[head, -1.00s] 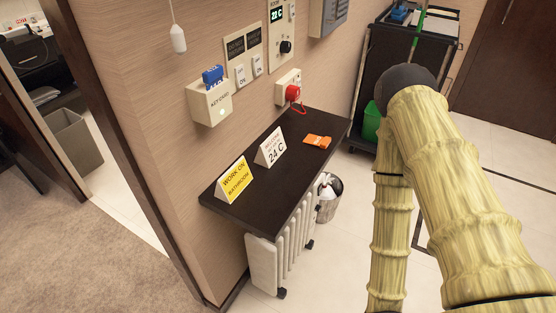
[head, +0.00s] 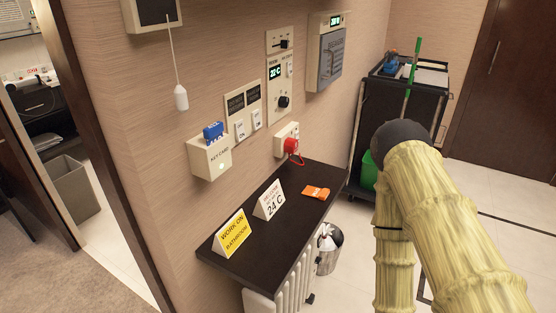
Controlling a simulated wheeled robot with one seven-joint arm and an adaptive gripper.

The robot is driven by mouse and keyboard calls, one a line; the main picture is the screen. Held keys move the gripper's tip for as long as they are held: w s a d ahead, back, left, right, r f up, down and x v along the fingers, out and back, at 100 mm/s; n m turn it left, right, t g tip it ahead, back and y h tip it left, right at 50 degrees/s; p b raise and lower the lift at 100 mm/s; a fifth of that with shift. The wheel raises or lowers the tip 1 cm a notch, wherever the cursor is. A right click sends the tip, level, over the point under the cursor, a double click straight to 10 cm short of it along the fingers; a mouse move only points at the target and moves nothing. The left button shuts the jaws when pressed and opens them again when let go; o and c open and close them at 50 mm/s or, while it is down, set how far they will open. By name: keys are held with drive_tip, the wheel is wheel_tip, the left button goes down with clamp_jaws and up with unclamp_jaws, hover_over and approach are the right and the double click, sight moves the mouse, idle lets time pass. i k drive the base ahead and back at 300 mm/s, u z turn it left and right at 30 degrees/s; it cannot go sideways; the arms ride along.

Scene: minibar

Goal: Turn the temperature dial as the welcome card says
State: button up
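The temperature dial (head: 284,102) is a dark round knob on a beige wall panel (head: 281,119). Above it a lit display (head: 276,72) appears to read 22 C. The white welcome card (head: 268,200) stands tented on the dark shelf below and shows 24 C. My arm rises along the right side, apart from the panel and shelf. My gripper is not in view.
A yellow card reading "work on bathroom" (head: 232,234) and an orange item (head: 316,192) are on the shelf (head: 290,222). Nearby on the wall are a key card holder (head: 210,157), switches (head: 240,130) and a red plug (head: 291,146). A dark cart (head: 397,112) stands behind.

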sight(283, 102)
drive_tip(key=k, duration=1.3)
drive_tip(key=z, duration=0.6)
drive_tip(key=i, duration=1.6)
drive_tip(key=u, duration=0.8)
